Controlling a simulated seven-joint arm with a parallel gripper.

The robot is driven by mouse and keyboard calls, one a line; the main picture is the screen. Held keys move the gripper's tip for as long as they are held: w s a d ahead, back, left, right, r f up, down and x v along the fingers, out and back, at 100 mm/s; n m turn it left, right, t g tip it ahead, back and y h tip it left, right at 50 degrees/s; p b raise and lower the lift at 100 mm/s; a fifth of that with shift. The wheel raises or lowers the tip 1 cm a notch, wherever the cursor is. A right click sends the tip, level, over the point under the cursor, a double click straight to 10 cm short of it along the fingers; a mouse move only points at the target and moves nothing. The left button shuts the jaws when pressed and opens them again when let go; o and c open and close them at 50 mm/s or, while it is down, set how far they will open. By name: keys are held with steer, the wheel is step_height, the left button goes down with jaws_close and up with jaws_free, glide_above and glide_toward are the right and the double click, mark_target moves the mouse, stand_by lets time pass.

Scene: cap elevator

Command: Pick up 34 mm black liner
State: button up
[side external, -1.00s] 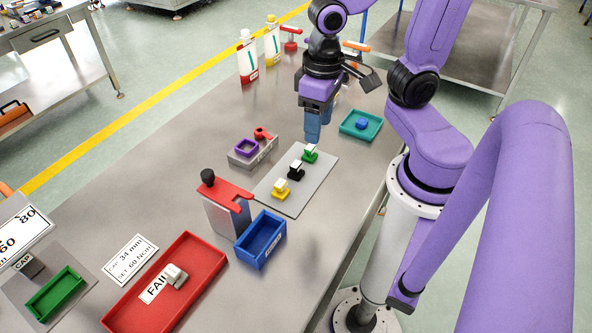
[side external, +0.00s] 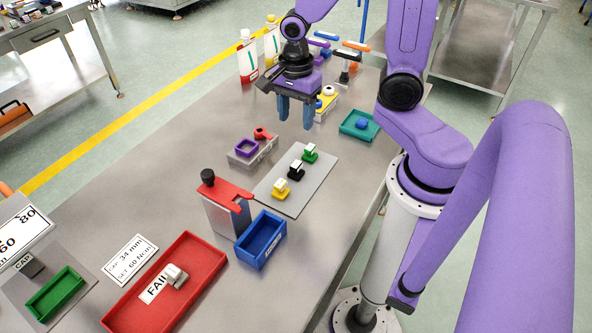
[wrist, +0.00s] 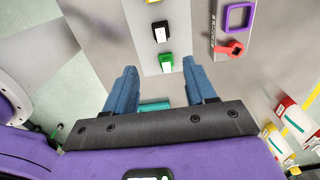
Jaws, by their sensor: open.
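The black liner (side external: 296,170) stands on a grey plate (side external: 272,201), between a yellow liner (side external: 281,189) and a green liner (side external: 310,153). Each has a white top. In the wrist view the black liner (wrist: 159,31) is near the top, beyond the fingertips, with the green liner (wrist: 164,62) closer. My gripper (side external: 296,124) is open and empty, with blue fingers pointing down. It is above the table, behind the plate and apart from the liners.
A grey holder (side external: 253,155) with a purple square ring and a red part stands left of the plate. A teal tray (side external: 360,126) is to the right. A red-topped stand (side external: 228,205), blue bin (side external: 261,240) and red FAIL tray (side external: 165,285) are nearer the front.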

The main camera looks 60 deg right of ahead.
mark_target(296, 164)
steer(key=shift+d+f, duration=0.1)
steer(key=shift+f, duration=7.3)
jaws_close()
